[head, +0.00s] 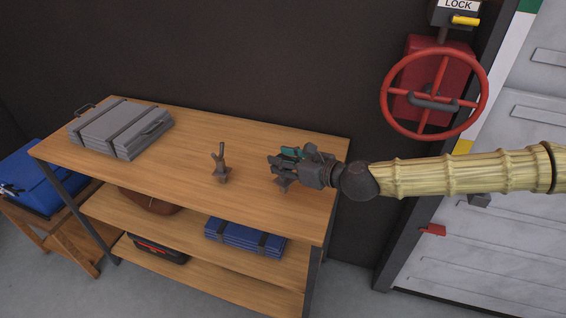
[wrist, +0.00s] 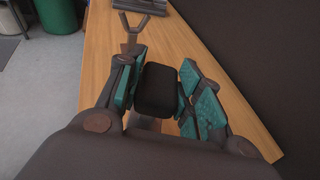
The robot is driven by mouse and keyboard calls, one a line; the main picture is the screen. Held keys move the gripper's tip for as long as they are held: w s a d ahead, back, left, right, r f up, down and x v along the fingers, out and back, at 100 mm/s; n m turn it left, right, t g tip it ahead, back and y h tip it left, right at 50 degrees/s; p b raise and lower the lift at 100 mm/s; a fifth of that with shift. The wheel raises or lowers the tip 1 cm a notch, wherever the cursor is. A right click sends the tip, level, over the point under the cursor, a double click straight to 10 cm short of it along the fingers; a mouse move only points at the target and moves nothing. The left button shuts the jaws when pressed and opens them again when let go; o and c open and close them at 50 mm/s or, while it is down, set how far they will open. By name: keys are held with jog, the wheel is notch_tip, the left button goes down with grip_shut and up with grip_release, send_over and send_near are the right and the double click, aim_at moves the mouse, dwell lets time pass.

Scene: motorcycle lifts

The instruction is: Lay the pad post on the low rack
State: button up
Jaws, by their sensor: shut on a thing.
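My gripper (head: 279,164) is over the right part of the wooden shelf unit's top board (head: 245,140). It is shut on the pad post, whose black rectangular pad (wrist: 155,88) shows between the teal finger pads in the wrist view. In the head view the post's dark foot (head: 284,186) shows just under the fingers; I cannot tell whether it touches the board. The fingers hide most of the post. A low wooden rack (head: 66,238) stands at the far left, with a blue box (head: 42,180) on it.
A dark forked post (head: 220,164) stands upright on the top board, left of my gripper. A grey strapped case (head: 122,127) lies at the left end. The lower shelves hold a blue folded bundle (head: 245,237) and other items. A red valve wheel (head: 434,93) is on the wall.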

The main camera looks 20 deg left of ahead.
jog(key=shift+w+a+f, duration=0.15)
jog(key=shift+w+a, duration=0.25)
jog(key=shift+w, duration=0.25)
jog(key=shift+f+p, duration=0.95)
jog(key=shift+f, duration=0.7)
jog(key=shift+f, duration=0.25)
jog(key=o, duration=1.1)
jog(key=shift+r, duration=0.1)
jog(key=shift+d+r, duration=0.1)
jog(key=shift+r, duration=0.1)
jog(key=b+v, duration=0.3)
jog(key=v, duration=0.9)
